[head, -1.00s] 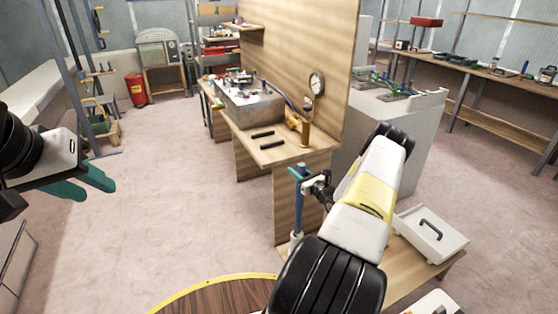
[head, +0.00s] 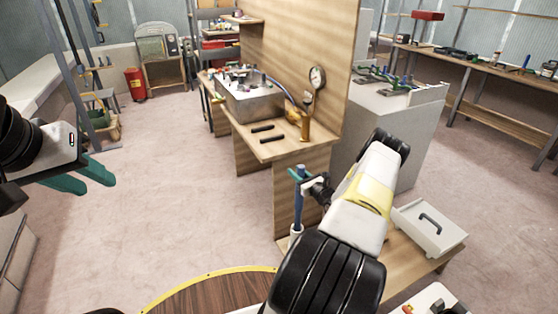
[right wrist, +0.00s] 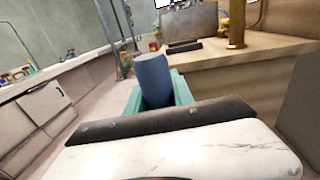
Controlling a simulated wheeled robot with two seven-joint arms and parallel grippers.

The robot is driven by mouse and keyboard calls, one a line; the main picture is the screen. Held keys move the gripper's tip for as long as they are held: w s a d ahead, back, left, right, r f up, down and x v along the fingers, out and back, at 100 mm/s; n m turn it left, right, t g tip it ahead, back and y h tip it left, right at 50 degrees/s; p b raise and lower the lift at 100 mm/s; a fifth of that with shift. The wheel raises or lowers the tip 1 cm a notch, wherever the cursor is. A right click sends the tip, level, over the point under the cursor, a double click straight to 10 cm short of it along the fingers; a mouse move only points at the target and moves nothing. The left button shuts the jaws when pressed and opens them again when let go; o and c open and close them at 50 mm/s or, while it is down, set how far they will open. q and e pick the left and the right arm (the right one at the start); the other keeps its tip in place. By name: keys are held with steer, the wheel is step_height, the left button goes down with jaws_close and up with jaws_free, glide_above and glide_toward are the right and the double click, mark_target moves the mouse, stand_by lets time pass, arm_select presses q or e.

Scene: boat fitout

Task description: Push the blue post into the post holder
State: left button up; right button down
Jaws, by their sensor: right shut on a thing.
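The blue post (head: 298,208) stands upright at the near end of the wooden workbench. My right gripper (head: 300,177) is shut around its upper part. In the right wrist view the blue post (right wrist: 153,80) rises between the teal fingers (right wrist: 178,88). The white post holder (head: 296,231) is at the post's lower end, and the two look lined up. How deep the post sits in it cannot be told. My left gripper (head: 84,180) hangs at the left over the floor, its teal fingers apart and empty, far from the post.
A wooden bench (head: 284,149) with two black bars and a gauge (head: 316,78) stands behind the post, against a tall wooden panel (head: 300,40). A white case (head: 430,227) lies on the low wooden surface at the right. The floor at the left is open.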

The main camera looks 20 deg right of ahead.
mark_target(302, 199)
step_height(302, 199, down, 11)
steer(key=shift+f, duration=0.2)
stand_by(2.3)
steer(key=shift+f, duration=0.2)
stand_by(0.3)
steer(key=c, duration=1)
jaws_free()
steer(key=shift+f, duration=0.1)
steer(key=v, duration=0.8)
